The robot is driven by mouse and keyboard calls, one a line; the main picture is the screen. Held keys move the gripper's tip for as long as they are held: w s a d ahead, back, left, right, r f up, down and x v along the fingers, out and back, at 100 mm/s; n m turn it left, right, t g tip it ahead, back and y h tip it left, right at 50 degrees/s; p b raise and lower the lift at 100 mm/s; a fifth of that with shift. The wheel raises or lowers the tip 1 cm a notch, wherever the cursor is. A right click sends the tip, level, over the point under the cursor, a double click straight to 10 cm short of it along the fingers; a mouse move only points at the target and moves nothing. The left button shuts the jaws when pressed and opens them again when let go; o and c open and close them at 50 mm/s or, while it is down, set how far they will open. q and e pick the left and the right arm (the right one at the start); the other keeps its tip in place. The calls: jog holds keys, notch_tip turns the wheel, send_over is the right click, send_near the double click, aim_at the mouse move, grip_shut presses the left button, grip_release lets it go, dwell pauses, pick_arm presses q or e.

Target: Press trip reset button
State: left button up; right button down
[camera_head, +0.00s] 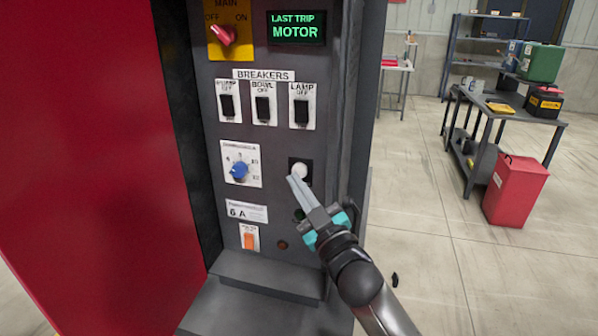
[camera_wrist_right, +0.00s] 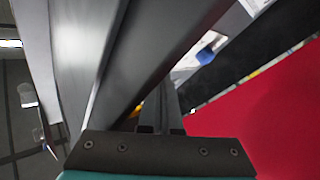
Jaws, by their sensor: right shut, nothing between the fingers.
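A round white button (camera_head: 299,170) sits on a black square plate on the grey control panel (camera_head: 275,205); I cannot read any label on it. My right gripper (camera_head: 294,180) is shut and empty, with its fingertips at the lower left of the button. I cannot tell whether they touch it. Its fingers also show in the right wrist view (camera_wrist_right: 160,110), where the button cannot be made out. A green display (camera_head: 297,28) at the top of the panel reads "LAST TRIP MOTOR". My left gripper is not in view.
A blue dial (camera_head: 239,170) is left of the button. Several black breaker switches (camera_head: 264,106) are above it, and a red main switch (camera_head: 224,34) is higher up. An orange switch (camera_head: 249,241) is low on the panel. A dark side wall (camera_head: 351,110) flanks the panel's right.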

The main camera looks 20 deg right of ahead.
jog(key=shift+w+d+r, duration=0.25)
jog(key=shift+d+r, duration=0.15)
jog(key=shift+d, duration=0.25)
dwell(0.5)
dwell(0.4)
jog(key=shift+s+a+p, duration=0.1)
jog(key=shift+p, duration=0.2)
jog(key=shift+s+a+f+p, duration=0.2)
jog(key=shift+s+a+p, duration=0.15)
jog(key=shift+s+a, duration=0.4)
jog(key=shift+s+a+f+p, duration=0.2)
jog(key=shift+s+a+p, duration=0.1)
jog(key=shift+s+a, duration=0.35)
jog(key=shift+s, duration=0.1)
